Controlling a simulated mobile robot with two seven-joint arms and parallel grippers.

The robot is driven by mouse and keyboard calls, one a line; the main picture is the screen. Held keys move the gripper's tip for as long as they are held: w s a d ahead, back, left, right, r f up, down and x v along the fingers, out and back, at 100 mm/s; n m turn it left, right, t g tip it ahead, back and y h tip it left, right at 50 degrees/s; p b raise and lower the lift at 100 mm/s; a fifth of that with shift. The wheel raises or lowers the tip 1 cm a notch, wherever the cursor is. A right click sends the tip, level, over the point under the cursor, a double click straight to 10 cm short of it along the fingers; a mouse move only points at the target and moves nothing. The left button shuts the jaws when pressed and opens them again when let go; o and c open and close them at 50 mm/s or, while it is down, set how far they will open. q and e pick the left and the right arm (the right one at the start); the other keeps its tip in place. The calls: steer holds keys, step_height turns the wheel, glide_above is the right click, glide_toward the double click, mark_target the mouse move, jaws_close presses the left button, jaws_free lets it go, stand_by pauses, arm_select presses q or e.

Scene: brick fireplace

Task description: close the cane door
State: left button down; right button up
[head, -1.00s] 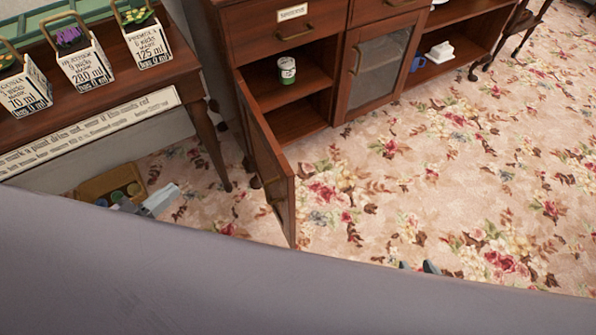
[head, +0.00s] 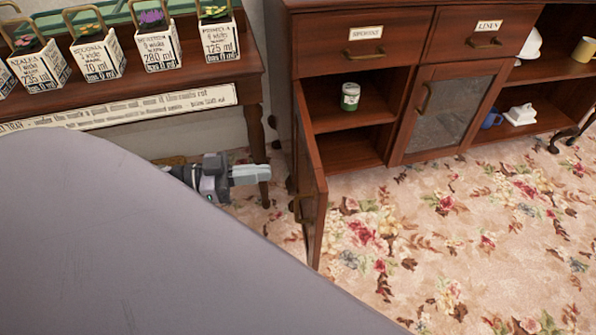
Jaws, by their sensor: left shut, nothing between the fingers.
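The open cabinet door (head: 312,185) stands swung out from the left side of the dark wooden cabinet (head: 345,30), seen nearly edge-on. A handle (head: 298,209) shows on its left-hand face; its panel is too foreshortened to tell whether it is cane. My left gripper (head: 262,174) is shut and empty, low to the left of the door, apart from it, with its fingers pointing right in front of a table leg. My right gripper is not in view.
A green-and-white tin (head: 350,96) sits inside the open compartment. A second door (head: 447,110) with a grey panel is closed beside it. A side table (head: 225,75) with several labelled planters stands at left. Flowered carpet (head: 450,230) is clear at right.

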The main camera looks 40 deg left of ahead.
mark_target(312, 168)
arm_select(q)
steer(key=b+x, duration=0.1)
steer(key=x, duration=0.6)
steer(key=shift+w+d, duration=0.15)
steer(key=shift+d, duration=0.05)
steer(key=shift+w+d, duration=0.25)
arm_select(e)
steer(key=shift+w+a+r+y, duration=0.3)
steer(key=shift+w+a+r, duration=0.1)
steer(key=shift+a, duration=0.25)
